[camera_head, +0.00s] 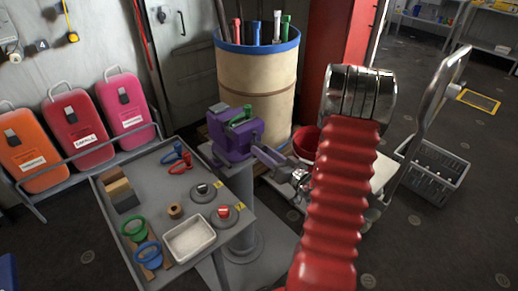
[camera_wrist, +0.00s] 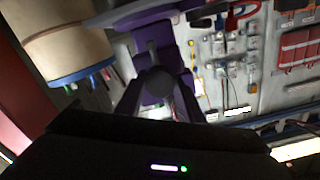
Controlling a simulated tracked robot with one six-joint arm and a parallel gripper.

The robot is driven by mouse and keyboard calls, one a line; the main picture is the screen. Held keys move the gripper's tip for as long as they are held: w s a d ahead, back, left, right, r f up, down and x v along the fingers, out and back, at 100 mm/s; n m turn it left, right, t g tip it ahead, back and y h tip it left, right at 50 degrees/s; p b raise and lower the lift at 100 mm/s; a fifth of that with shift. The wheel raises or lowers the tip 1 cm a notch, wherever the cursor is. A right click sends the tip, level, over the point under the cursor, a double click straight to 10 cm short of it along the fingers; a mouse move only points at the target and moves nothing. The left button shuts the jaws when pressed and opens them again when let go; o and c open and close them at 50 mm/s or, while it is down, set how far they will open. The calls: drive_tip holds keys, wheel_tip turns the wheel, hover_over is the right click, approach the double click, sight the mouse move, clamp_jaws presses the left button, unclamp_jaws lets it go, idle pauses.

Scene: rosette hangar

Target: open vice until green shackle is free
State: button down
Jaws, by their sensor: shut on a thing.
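The purple vice (camera_head: 232,144) stands on a grey pedestal beside the grey tray table. The green shackle (camera_head: 240,117) sits at the top of the vice, at its jaws; I cannot tell how tightly it is held. My gripper (camera_head: 297,178) is at the end of the vice's screw, on the right side of the vice. In the wrist view my gripper (camera_wrist: 160,92) has its two fingers on either side of the dark round vice handle (camera_wrist: 156,80), shut on it. The purple vice body (camera_wrist: 153,45) lies beyond it. The green shackle cannot be made out in the wrist view.
The grey tray table (camera_head: 185,212) holds red and blue shackles (camera_head: 180,163), blocks (camera_head: 118,188), green and blue rings (camera_head: 147,254) and a white tray (camera_head: 189,239). A beige barrel (camera_head: 257,88) stands close behind the vice. A trolley (camera_head: 383,173) and red bucket (camera_head: 306,143) stand right.

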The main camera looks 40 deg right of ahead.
drive_tip(key=shift+n, duration=0.3)
drive_tip(key=shift+s+n, duration=0.1)
drive_tip(key=shift+n, duration=1.4)
drive_tip(key=c, duration=1.4)
unclamp_jaws()
drive_tip(key=shift+m, duration=8.7)
